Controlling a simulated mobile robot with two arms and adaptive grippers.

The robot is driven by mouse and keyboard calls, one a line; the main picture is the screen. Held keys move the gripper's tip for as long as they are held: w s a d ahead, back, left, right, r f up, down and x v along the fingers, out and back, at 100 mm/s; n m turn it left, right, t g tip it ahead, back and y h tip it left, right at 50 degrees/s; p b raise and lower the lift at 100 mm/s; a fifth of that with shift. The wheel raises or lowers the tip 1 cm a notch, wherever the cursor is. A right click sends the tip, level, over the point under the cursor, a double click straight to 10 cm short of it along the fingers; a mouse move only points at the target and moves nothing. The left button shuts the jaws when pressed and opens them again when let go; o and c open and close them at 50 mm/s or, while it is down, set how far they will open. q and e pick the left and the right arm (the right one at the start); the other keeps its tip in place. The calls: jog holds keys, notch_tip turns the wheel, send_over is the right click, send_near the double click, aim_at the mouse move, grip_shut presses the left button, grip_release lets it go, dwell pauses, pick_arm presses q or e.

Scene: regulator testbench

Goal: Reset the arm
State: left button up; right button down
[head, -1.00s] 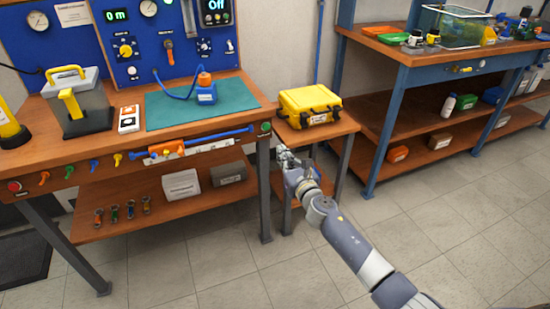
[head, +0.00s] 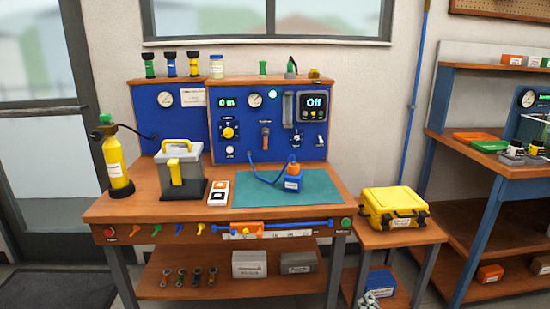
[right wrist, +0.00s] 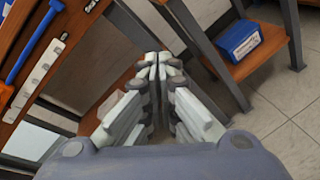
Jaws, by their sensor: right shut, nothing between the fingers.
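My right gripper (head: 372,300) shows only in part at the bottom edge of the head view, in front of the small side table. In the right wrist view my right gripper (right wrist: 156,58) is shut with its fingertips together and nothing between them. It is beside the workbench's lower part and the side table's legs, apart from any object as far as I can tell. My left gripper is not in view.
The workbench (head: 110,211) carries a blue panel, a yellow bottle (head: 115,164), a lidded container (head: 180,172) and a blue device (head: 293,181) on a green mat. A yellow case (head: 394,206) sits on the side table (head: 372,238). A blue box (right wrist: 240,40) lies on its lower shelf.

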jog(key=s+a+f+m+g, duration=0.2)
jog(key=s+f+m+g, duration=0.3)
jog(key=s+f+m, duration=0.7)
jog(key=s+a+f+m+g, duration=0.2)
jog(key=s+f+m+g, duration=0.4)
jog(key=s+f, duration=0.95)
jog(key=s+a+f+m+g+y, duration=0.1)
jog(key=s+a+m, duration=0.1)
jog(key=s+m, duration=0.35)
jog(key=s+a+f+m+g+y, duration=0.1)
jog(key=s+a+m, duration=0.1)
jog(key=s, duration=0.7)
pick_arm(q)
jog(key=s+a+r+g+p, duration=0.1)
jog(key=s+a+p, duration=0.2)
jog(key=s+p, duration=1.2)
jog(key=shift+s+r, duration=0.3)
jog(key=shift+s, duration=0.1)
pick_arm(e)
jog(key=s+d+r+g, duration=0.1)
jog(key=s+d, duration=0.2)
jog(key=s, duration=1.2)
jog(key=shift+h, duration=0.3)
jog(key=shift+s+r, duration=0.1)
